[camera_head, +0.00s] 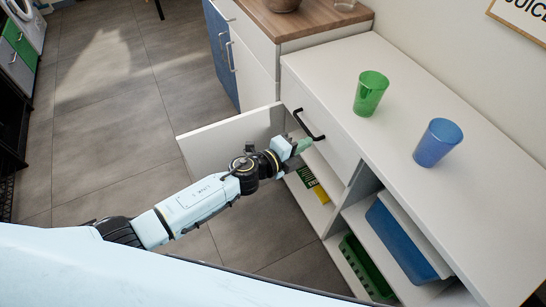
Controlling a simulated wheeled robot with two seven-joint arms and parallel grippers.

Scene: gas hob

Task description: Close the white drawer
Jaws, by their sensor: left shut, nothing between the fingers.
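The white drawer (336,140) is under the white countertop, its front facing left and carrying a black bar handle (308,126). Its front looks nearly flush with the cabinet; I cannot tell whether a small gap is left. My left gripper (304,146) is shut and empty, with its greenish fingertips at the lower end of the handle, close to the drawer front. I cannot tell whether they touch it. My right gripper is not in view.
A white door panel (215,132) stands swung out left below the drawer. Open shelves hold a yellow-and-green box (314,186), a blue bin (400,240) and a green crate (365,268). A green cup (370,94) and blue cup (437,143) stand on the countertop (400,120).

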